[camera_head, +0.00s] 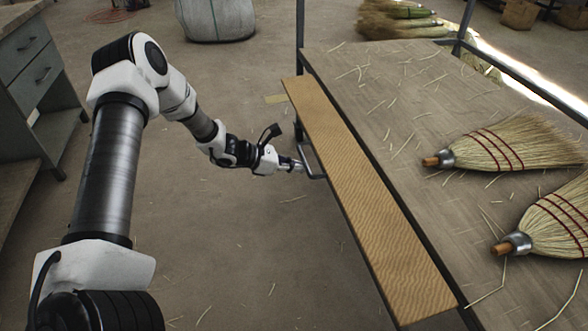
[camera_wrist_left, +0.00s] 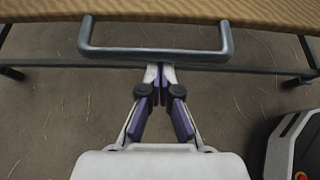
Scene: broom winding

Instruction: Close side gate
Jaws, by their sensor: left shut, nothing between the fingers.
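The side gate (camera_head: 355,185) is a long tan ribbed panel along the left side of the work table in the head view. Its broad face shows from above; its exact tilt is unclear. A grey metal handle (camera_head: 308,164) sticks out from its left edge. In the left wrist view the handle (camera_wrist_left: 155,53) spans the upper middle, below the gate's tan edge (camera_wrist_left: 180,12). My left gripper (camera_head: 298,166) is shut and empty, its fingertips (camera_wrist_left: 160,72) close to the middle of the handle. Whether they touch it I cannot tell. My right gripper is out of view.
Two straw brooms (camera_head: 510,145) (camera_head: 555,222) lie on the straw-littered table (camera_head: 400,110). Metal posts and rails frame it. A drawer cabinet (camera_head: 35,80) stands at the far left, a grey sack (camera_head: 215,18) at the back. The floor left of the gate is mostly clear.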

